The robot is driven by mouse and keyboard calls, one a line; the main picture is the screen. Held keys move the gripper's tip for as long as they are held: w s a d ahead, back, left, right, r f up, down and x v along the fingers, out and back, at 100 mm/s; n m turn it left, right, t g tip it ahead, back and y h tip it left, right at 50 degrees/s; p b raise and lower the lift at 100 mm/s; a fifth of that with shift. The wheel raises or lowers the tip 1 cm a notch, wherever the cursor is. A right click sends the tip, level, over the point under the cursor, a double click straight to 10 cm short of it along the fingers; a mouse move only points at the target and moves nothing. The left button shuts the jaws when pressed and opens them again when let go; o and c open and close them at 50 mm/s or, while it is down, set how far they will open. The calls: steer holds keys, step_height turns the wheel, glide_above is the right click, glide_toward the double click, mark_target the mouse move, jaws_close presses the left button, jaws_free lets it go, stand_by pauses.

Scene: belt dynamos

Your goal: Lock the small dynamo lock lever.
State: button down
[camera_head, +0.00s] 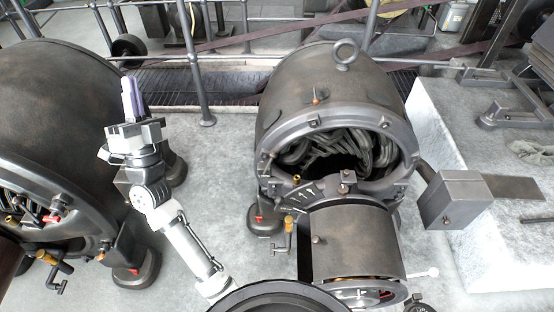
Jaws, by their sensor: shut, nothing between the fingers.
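The smaller dynamo (330,85) stands in the middle, its round open end facing me with coils inside. A small orange-tipped lever (296,180) sits at the lower left of its rim, beside a dark plate with white arrows (308,193). A yellow-handled crank (289,226) hangs below the plate. I cannot tell which one is the lock lever. My gripper (130,98) is shut and empty, fingers pointing up, left of this dynamo and apart from it.
A larger dynamo (55,110) fills the left side, with its own red and yellow handles. A dark cylinder (355,243) juts out in front of the smaller dynamo. A metal block (453,198) is at the right. Railings (197,70) run behind. Bare floor (215,150) lies between the dynamos.

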steer(key=w+d+f+m+g+h, duration=0.3)
steer(key=w+d+f+h, duration=0.15)
steer(key=f, duration=0.45)
steer(key=w+d+f+m+g+h, duration=0.25)
steer(key=w+d+f+h, duration=0.2)
steer(key=f, duration=0.55)
steer(key=d+f+m+g+h, duration=0.2)
steer(key=d+f, duration=0.4)
steer(key=f, duration=0.4)
steer(key=d+f+m+g+h, duration=0.2)
steer(key=d+f+g, duration=0.3)
steer(key=f, duration=0.6)
steer(key=shift+s+d+f+m, duration=0.25)
steer(key=shift+s+d+m, duration=0.1)
steer(key=shift+d, duration=0.75)
steer(key=shift+h, duration=0.3)
steer(key=p+x, duration=0.1)
steer(key=x, duration=0.9)
steer(key=shift+a, duration=0.2)
